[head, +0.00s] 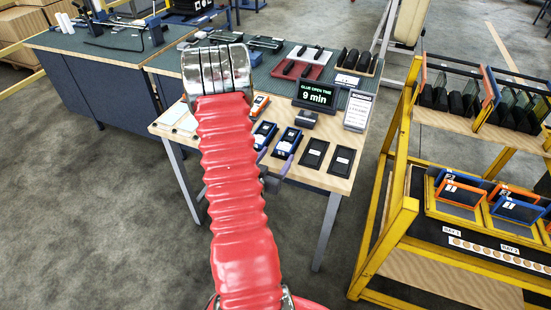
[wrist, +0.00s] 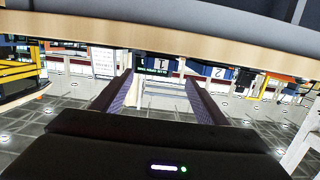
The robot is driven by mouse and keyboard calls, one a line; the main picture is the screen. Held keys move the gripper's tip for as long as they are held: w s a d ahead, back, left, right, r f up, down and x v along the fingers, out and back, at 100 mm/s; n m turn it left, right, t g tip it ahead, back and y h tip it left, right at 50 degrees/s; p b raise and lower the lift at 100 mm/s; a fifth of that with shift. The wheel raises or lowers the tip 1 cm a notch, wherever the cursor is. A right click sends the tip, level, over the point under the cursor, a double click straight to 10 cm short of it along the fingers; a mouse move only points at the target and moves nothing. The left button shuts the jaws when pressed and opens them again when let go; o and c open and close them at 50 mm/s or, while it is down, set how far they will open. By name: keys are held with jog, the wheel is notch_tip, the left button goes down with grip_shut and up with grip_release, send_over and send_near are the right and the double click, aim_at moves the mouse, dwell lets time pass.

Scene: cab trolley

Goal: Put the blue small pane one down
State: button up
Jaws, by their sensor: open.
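Two small blue-framed items with white labels lie on the wooden worktable (head: 338,184): a left one (head: 263,134) and a right one (head: 288,142). I cannot tell which is the task's pane. Two black label-topped pads, a left one (head: 314,153) and a right one (head: 342,160), lie to their right. Blue frames also stand on the yellow trolley (head: 398,215), one at its right (head: 516,208). My gripper (head: 275,162) is at the table's front edge, just nearer than the blue items, partly behind my red arm. In the wrist view its fingers (wrist: 158,82) are apart with nothing held between them.
A glue-time display (head: 315,94) and a white sign (head: 358,110) stand at the table's back. The trolley's upper rack (head: 468,125) holds upright panes; orange frames (head: 460,192) stand in its lower bays. Open floor (head: 110,210) lies left.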

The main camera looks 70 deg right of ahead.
dwell(0.4)
jog(key=w+a+r+n+t+y, duration=0.2)
jog(key=w+a+r+t, duration=0.1)
jog(key=w, duration=0.7)
jog(key=w+a+r+n+t+y, duration=0.2)
jog(key=w+a+r+t, duration=0.15)
jog(key=w, duration=0.55)
jog(key=w+a+r+n+t+y, duration=0.25)
jog(key=w+a, duration=0.35)
jog(key=a, duration=0.3)
jog(key=w+a+r+n+t+y, duration=0.1)
jog(key=w+a+r+n+y, duration=0.15)
jog(key=w+a+r, duration=0.4)
jog(key=s+a+r+n+y, duration=0.1)
jog(key=a+r+n+y, duration=0.15)
jog(key=a, duration=0.75)
jog(key=s+a+r+n+y, duration=0.2)
jog(key=a+y, duration=0.1)
jog(key=a, duration=0.6)
jog(key=s+a+r+n+g+y, duration=0.1)
jog(key=s+a+r+n, duration=0.1)
jog(key=s+a, duration=0.4)
jog(key=s+a+r+n+g, duration=0.1)
jog(key=s+a+n+g, duration=0.1)
jog(key=s+a, duration=0.4)
jog(key=shift+s+r+n+y, duration=0.35)
jog(key=shift+s+n, duration=0.4)
jog(key=shift+s, duration=0.4)
